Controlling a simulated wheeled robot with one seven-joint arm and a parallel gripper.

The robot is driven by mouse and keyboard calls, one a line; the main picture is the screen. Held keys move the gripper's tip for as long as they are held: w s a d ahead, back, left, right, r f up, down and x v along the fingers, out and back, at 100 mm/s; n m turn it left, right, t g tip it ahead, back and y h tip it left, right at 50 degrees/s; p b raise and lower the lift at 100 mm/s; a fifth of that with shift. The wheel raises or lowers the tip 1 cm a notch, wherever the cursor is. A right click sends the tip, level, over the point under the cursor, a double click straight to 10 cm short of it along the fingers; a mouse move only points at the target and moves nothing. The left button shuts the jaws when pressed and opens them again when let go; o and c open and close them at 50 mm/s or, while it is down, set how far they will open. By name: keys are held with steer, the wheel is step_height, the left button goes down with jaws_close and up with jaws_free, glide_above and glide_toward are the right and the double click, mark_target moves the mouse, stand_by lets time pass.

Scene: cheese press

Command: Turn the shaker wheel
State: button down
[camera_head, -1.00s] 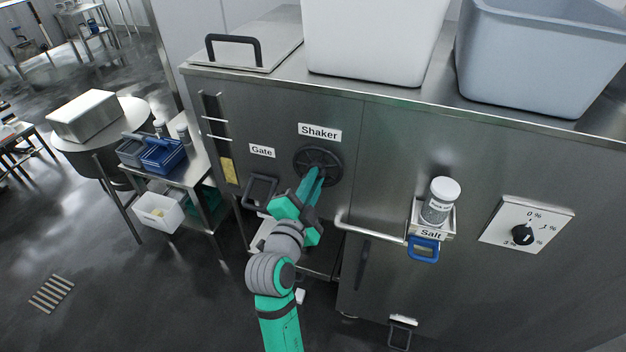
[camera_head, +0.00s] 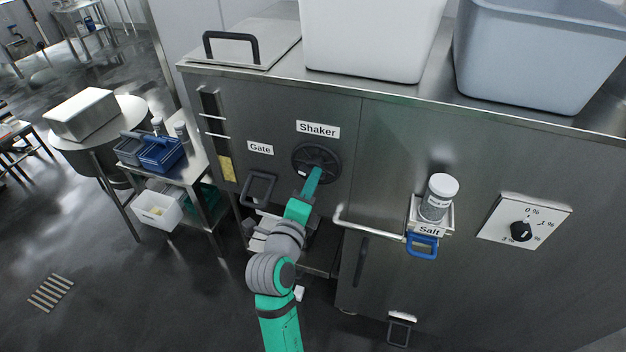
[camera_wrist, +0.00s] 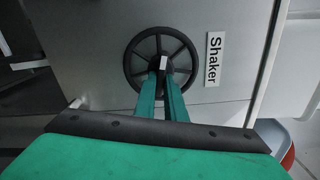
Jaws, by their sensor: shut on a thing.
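The shaker wheel (camera_head: 317,163) is a dark, round, spoked wheel on the steel front of the machine, just below the "Shaker" label (camera_head: 318,130). It also shows in the wrist view (camera_wrist: 161,48), with a small pale block on its hub. My gripper (camera_head: 314,172) reaches up to the wheel from below. In the wrist view its two green fingers (camera_wrist: 164,78) are close together, with their tips at the wheel's hub and lower spokes. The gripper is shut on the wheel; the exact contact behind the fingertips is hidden.
The gate handle (camera_head: 259,188) is left of the wheel. A steel rail (camera_head: 366,228) and the salt holder with its shaker jar (camera_head: 437,198) project on the right. A percent dial (camera_head: 521,231) is farther right. A side table (camera_head: 186,172) stands left.

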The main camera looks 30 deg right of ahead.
steer(key=shift+f+m, duration=0.1)
steer(key=shift+m, duration=0.5)
steer(key=c, duration=1.8)
jaws_free()
steer(key=v, duration=1)
steer(key=shift+s+a, duration=0.3)
